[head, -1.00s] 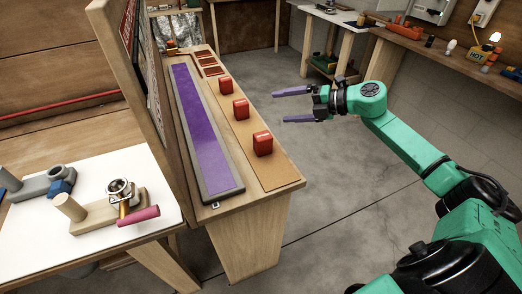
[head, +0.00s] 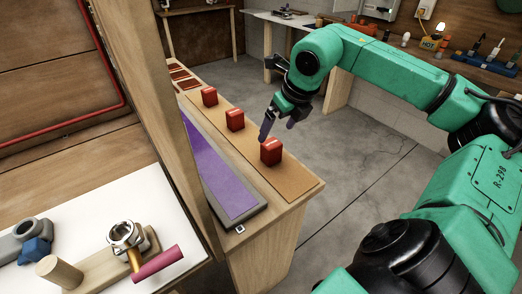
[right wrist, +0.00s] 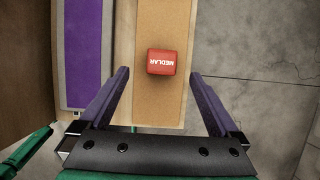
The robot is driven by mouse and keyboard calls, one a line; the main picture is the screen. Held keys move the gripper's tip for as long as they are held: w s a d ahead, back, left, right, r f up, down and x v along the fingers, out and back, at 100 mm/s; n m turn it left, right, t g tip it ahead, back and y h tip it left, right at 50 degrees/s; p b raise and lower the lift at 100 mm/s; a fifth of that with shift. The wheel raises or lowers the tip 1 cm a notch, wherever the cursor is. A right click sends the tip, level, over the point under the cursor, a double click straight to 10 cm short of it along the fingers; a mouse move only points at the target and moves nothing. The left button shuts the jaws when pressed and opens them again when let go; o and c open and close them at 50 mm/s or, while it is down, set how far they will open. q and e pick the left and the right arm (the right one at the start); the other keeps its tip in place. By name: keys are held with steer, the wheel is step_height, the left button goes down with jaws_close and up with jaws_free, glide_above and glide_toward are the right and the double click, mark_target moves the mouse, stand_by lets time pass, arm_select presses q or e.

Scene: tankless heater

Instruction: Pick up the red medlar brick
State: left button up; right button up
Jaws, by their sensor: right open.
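The red medlar brick (head: 271,152) stands on the tan strip near the near end of the wooden bench. In the right wrist view, the brick (right wrist: 161,61) shows the white word MEDLAR on its top. My right gripper (head: 277,132) points down above and just behind it in the head view. The gripper also shows in the right wrist view (right wrist: 160,74), open and empty, with one purple finger on each side of the brick's line and the brick apart from both. My left gripper is in no view.
Two more red bricks, a middle one (head: 235,120) and a far one (head: 209,97), stand in a row on the tan strip (head: 291,183). A purple strip (head: 215,165) runs beside it. A wooden panel (head: 160,110) rises left of the bench. Open floor lies to the right.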

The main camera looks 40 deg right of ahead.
mark_target(269, 148)
steer(key=x, duration=0.4)
steer(key=shift+s+d+f+p, duration=0.1)
steer(key=shift+d+p, duration=0.1)
steer(key=shift+p, duration=0.2)
steer(key=p+x, duration=0.1)
steer(key=x, duration=0.5)
steer(key=shift+f, duration=0.2)
steer(key=shift+w+f, duration=0.2)
steer(key=shift+w, duration=0.05)
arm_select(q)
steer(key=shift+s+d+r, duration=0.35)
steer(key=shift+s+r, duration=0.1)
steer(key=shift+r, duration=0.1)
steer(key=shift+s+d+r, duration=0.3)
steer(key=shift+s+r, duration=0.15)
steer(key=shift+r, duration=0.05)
arm_select(e)
steer(key=shift+r, duration=0.1)
jaws_close()
steer(key=shift+r, duration=0.1)
arm_select(q)
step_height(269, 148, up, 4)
steer(key=p, duration=0.4)
arm_select(e)
step_height(269, 148, up, 20)
